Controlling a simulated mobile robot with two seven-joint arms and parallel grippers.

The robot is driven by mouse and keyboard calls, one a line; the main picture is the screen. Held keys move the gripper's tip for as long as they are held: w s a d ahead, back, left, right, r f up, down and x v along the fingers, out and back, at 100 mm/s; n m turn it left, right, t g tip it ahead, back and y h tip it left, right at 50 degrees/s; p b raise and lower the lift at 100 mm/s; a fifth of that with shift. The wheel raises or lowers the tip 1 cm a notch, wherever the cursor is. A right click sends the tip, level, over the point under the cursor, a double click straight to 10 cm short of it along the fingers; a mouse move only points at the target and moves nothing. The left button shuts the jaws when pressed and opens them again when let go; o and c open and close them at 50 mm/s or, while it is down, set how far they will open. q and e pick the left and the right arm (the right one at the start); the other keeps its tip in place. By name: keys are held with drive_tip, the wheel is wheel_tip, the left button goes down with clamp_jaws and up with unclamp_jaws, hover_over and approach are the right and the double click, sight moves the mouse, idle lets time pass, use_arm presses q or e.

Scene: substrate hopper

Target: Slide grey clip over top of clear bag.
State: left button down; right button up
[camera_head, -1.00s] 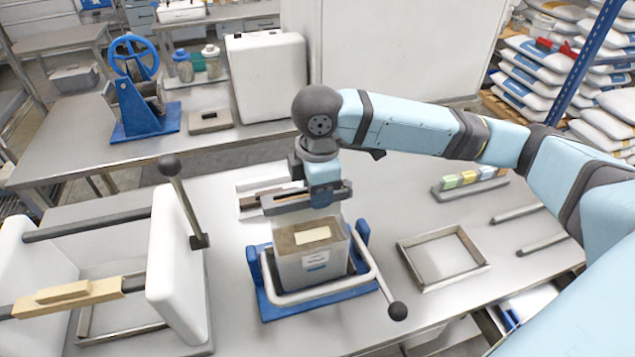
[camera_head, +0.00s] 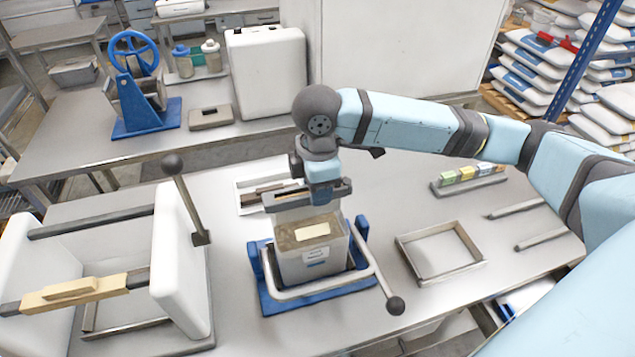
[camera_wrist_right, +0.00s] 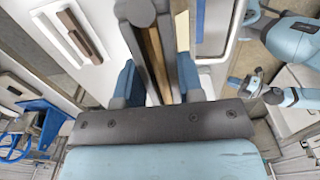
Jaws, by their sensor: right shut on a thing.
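The clear bag (camera_head: 312,246) with a pale label stands upright in a blue holder (camera_head: 262,292) with a white bar frame around it. My right gripper (camera_head: 322,200) is above the bag and shut on the grey clip (camera_head: 283,200). The clip lies level across the top of the bag; I cannot tell whether the bag's edge is inside it. My left gripper does not show in the head view.
A white tray (camera_head: 246,208) with dark strips lies behind the holder. A metal frame (camera_head: 440,278) lies to the right, and a white press (camera_head: 178,262) with a black-knobbed lever stands left. A small rack of coloured blocks (camera_head: 468,178) is at the back right.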

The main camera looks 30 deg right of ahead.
drive_tip(key=o, duration=1.6)
drive_tip(key=shift+c, duration=0.2)
wheel_tip(320, 180, up, 4)
drive_tip(key=p, duration=0.5)
drive_tip(key=shift+f, duration=0.1)
wheel_tip(320, 180, up, 3)
drive_tip(key=p, duration=0.4)
